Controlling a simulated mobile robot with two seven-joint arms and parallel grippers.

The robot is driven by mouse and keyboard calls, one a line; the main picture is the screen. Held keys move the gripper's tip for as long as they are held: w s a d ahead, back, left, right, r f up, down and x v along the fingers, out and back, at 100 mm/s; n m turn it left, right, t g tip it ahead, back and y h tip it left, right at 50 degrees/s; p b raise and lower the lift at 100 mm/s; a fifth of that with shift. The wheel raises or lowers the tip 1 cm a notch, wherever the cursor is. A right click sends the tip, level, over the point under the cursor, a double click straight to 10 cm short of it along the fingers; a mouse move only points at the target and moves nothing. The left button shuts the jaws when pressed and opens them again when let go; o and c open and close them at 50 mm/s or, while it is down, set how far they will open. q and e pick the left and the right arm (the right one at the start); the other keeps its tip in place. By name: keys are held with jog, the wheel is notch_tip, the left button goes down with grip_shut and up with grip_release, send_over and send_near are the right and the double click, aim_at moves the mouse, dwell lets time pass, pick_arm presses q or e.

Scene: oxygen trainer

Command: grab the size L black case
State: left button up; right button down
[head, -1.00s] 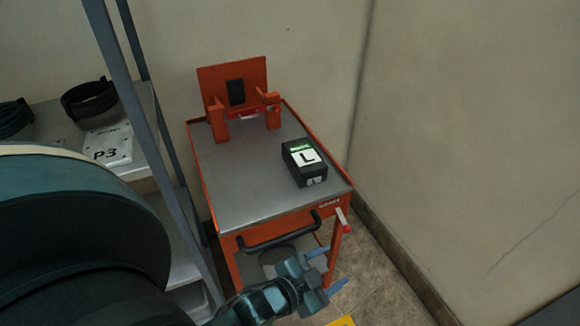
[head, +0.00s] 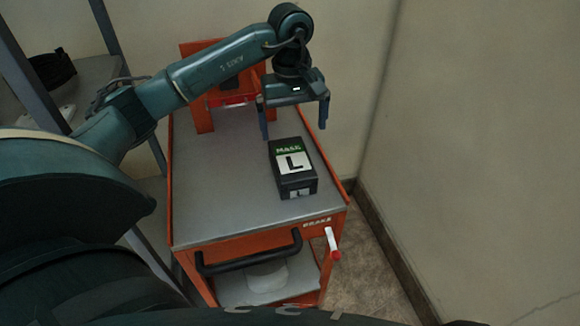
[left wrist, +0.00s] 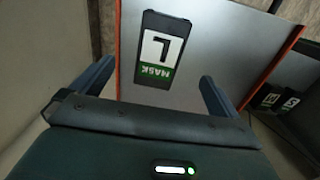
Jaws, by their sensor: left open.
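The black case (head: 292,181) has a green and white label reading MASK and a large L. It lies on the grey top of the orange cart (head: 215,205), toward the right side. In the left wrist view the case (left wrist: 162,50) appears upside down, ahead of the two fingers and between their lines. My left gripper (head: 296,130) is open and empty, above and just behind the case in the head view, with its fingers pointing down. It does not touch the case as far as I can see. My right gripper is in neither current view.
An orange upright panel (head: 190,50) with a red part stands at the cart's back, partly behind my left arm. A black handle (head: 250,252) and a red-and-white lever (head: 332,243) are at the cart's front. Shelving (head: 95,75) stands left; a wall closes off the right.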

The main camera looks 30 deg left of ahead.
aim_at(292, 158)
pick_arm(q)
jog(key=shift+y, duration=0.3)
jog(key=f, duration=0.4)
jog(key=a+f, duration=0.1)
jog(key=f, duration=0.2)
jog(key=shift+w+p, duration=0.15)
jog(key=shift+p, duration=0.15)
jog(key=shift+w+a+f+p, duration=0.1)
jog(key=shift+w+f+p, duration=0.05)
jog(key=shift+f, duration=0.8)
jog(key=shift+w+d+f+p, duration=0.1)
jog(key=shift+w+f+p, duration=0.1)
jog(key=shift+f, duration=0.7)
jog(key=shift+w+a+f+p, duration=0.1)
jog(key=shift+w+f, duration=0.05)
jog(key=shift+f, duration=0.8)
